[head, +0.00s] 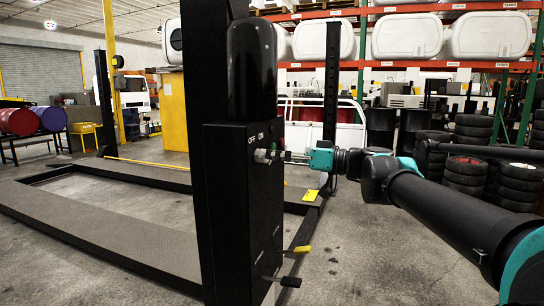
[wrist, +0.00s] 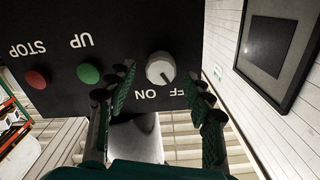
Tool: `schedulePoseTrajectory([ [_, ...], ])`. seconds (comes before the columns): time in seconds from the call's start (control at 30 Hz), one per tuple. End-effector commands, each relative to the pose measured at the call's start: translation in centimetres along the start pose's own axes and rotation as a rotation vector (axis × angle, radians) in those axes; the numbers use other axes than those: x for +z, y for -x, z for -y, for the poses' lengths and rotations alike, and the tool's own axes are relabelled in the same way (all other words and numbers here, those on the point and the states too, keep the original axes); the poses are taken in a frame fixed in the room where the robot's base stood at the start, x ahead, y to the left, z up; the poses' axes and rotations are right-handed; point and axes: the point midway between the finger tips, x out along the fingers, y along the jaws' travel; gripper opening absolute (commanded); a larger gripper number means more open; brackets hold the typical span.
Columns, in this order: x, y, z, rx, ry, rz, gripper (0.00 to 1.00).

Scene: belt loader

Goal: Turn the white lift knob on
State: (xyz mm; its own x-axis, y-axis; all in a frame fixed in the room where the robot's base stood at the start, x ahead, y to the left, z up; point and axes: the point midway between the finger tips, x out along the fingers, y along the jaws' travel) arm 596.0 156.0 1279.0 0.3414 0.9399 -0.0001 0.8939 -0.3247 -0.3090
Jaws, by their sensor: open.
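The white lift knob (wrist: 160,66) is on the dark control box (head: 225,210), under labels reading ON and OFF. In the wrist view the labels are upside down, and a finger partly hides OFF. The knob's mark seems to point down right, toward the OFF side; it is small. My gripper (head: 281,157) is at the box face in the head view, level with the knob. In the wrist view its open fingers stand on either side of the knob, with gaps visible. I cannot tell how far the fingertips are from the panel.
A green UP button (wrist: 88,73) and a red STOP button (wrist: 36,79) are beside the knob on the panel. A yellow-tipped lever (head: 299,250) sticks out low on the box. The black lift post (head: 203,80) rises behind the box. Tyre stacks (head: 468,155) stand at the right.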

Motion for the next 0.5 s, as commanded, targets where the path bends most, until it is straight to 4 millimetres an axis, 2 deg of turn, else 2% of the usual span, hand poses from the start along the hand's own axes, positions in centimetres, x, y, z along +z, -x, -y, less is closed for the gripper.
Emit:
schedulePoseTrajectory([
  [0.2, 0.02, -0.98, 0.05, -0.001, 0.000, 0.000, 0.52],
  [0.47, 0.01, -1.03, 0.02, 0.000, 0.000, 0.000, 0.52],
  [0.5, 0.01, -1.03, 0.02, 0.000, 0.000, 0.000, 0.49],
])
